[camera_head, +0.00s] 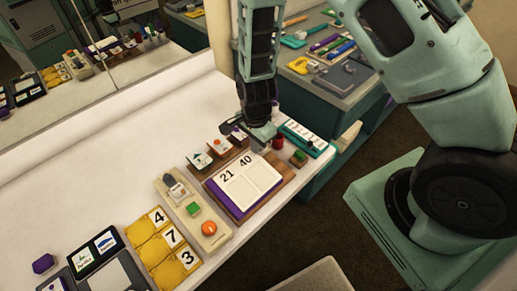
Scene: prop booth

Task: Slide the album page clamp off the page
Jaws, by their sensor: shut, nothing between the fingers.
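The album is purple with a white page (246,187) marked "21" and "40". It lies on a brown wooden board (283,187). My gripper (262,137) points down at the page's upper right edge, shut and empty. A small grey piece shows right at the fingertips. I cannot tell whether it is the page clamp or part of my fingers. The page's upper right corner is partly hidden by my gripper, and contact between them is unclear.
Small picture cards on brown stands (199,161) are behind the album. A beige panel (205,227) with coloured buttons and yellow number tiles (163,249) lie left. A teal tray (306,139), a green block (298,158) and a red cylinder (278,142) are close on the right.

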